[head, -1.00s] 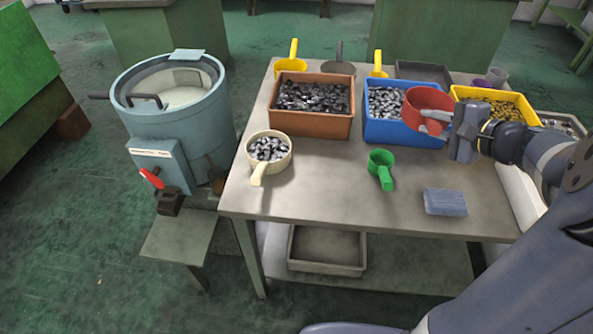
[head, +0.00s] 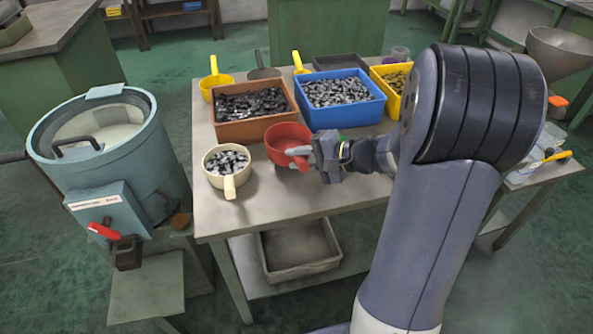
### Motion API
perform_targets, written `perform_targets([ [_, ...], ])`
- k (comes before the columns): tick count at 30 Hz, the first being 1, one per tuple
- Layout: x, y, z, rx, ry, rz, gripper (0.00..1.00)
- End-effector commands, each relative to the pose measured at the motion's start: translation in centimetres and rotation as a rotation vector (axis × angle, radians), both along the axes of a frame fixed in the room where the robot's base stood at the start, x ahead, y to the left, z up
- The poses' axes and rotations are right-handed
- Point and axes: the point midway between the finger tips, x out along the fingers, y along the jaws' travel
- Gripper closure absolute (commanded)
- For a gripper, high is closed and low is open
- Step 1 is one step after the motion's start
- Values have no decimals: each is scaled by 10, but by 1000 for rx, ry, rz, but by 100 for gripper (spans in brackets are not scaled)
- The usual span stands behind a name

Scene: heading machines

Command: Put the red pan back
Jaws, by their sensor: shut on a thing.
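The red pan (head: 284,138) is in the head view, just right of the cream pan and in front of the brown bin. My gripper (head: 308,156) is shut on the red pan's handle, at the pan's right side. The pan looks upright and at or close to the table top; I cannot tell whether it touches the table (head: 262,212). The inside of the pan that shows looks empty.
The cream pan (head: 228,172) holds metal parts. Behind stand the brown bin (head: 262,132), the blue bin (head: 352,115) and a yellow bin (head: 384,84). A yellow scoop (head: 211,84) and a dark pan (head: 263,72) lie farther back. A blue-grey drum machine (head: 130,150) stands left. My arm hides the table's right part.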

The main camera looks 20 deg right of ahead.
Motion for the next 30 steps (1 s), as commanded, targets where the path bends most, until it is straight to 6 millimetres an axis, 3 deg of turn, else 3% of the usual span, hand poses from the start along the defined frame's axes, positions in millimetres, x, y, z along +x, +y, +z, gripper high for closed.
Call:
perform_targets([
  [7,0,0,-34,2,2,0,100],
  [20,0,0,-41,0,-1,0,100],
  [21,0,0,-41,-1,-1,0,78],
  [30,0,0,-40,0,0,0,57],
])
